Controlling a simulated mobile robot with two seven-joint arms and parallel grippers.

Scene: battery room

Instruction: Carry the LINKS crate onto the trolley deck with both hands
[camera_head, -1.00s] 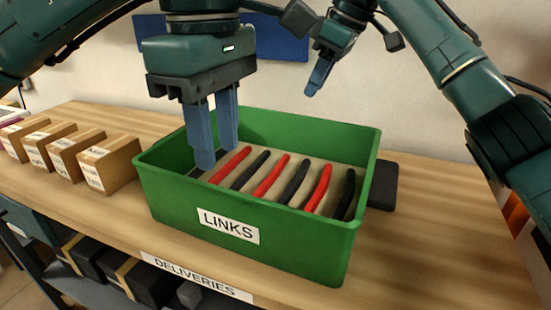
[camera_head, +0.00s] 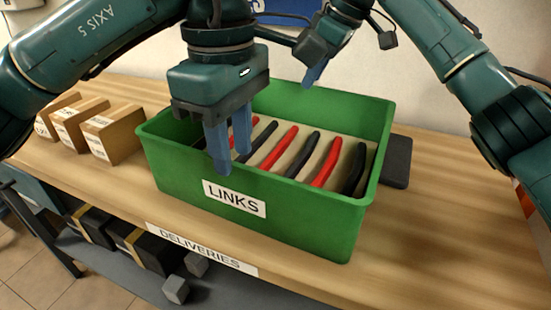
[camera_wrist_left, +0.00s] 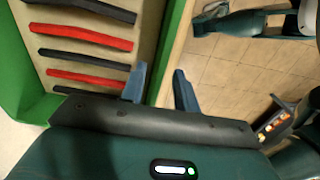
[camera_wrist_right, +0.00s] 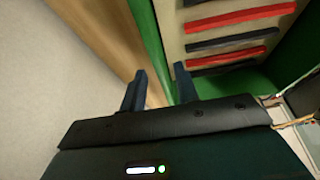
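The green LINKS crate (camera_head: 290,222) stands on a wooden bench, holding several red and black bars on a pale insert. My left gripper (camera_head: 230,160) is open above the crate's near long wall. In the left wrist view its fingers (camera_wrist_left: 160,85) are apart, one toward the crate's inside and one toward the outside. My right gripper (camera_head: 315,75) is at the far wall, partly hidden in the head view. In the right wrist view its fingers (camera_wrist_right: 160,85) are open, with the green far wall between them. I cannot make out the trolley deck.
Several cardboard boxes (camera_head: 110,135) stand left of the crate on the bench (camera_head: 420,240). A dark flat block (camera_head: 397,160) lies just right of the crate. Bench right of the crate's front is clear.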

